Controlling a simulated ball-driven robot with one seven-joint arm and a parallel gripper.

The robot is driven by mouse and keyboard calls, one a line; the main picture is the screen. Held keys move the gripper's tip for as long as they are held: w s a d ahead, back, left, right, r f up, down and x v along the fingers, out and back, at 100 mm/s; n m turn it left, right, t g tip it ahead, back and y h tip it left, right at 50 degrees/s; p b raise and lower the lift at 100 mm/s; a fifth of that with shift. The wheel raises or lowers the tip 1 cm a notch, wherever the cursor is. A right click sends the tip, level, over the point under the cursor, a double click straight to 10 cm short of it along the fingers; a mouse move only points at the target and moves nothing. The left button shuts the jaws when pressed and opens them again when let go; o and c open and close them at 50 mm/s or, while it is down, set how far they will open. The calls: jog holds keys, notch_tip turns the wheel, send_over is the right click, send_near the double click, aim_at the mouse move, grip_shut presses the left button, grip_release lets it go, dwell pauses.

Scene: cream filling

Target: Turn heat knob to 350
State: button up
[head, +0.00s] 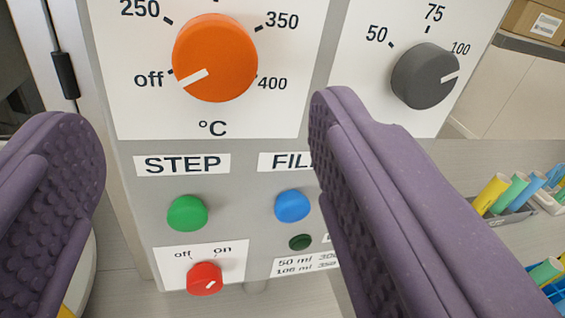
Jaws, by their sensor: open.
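The orange heat knob (216,58) is on the panel's upper part. Its white pointer mark aims lower left, towards "off". The dial around it is marked 250, 350 and 400, with a °C label below; the top of the dial is cut off by the frame. My gripper (207,150) is open and empty, with one purple ridged finger at the left and one at the right. The fingers are below the heat knob in the picture, apart from each other, and neither is seen touching it. The right finger hides part of the "FILL" label.
A grey knob (425,76) points near 100 at the right. A green STEP button (187,213), a blue button (292,205) and a red off/on switch (205,278) sit lower on the panel. Coloured cylinders (490,194) stand in a tray at the right.

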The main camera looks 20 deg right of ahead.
aim_at(213, 62)
jog(key=w, duration=0.2)
jog(key=w+b, duration=0.1)
jog(key=w, duration=0.2)
jog(key=w+d, duration=0.1)
jog(key=w, duration=0.1)
jog(key=shift+w+f, duration=0.15)
jog(key=shift+w, duration=0.15)
jog(key=shift+a, duration=0.1)
jog(key=shift+c, duration=0.2)
jog(key=c, duration=1)
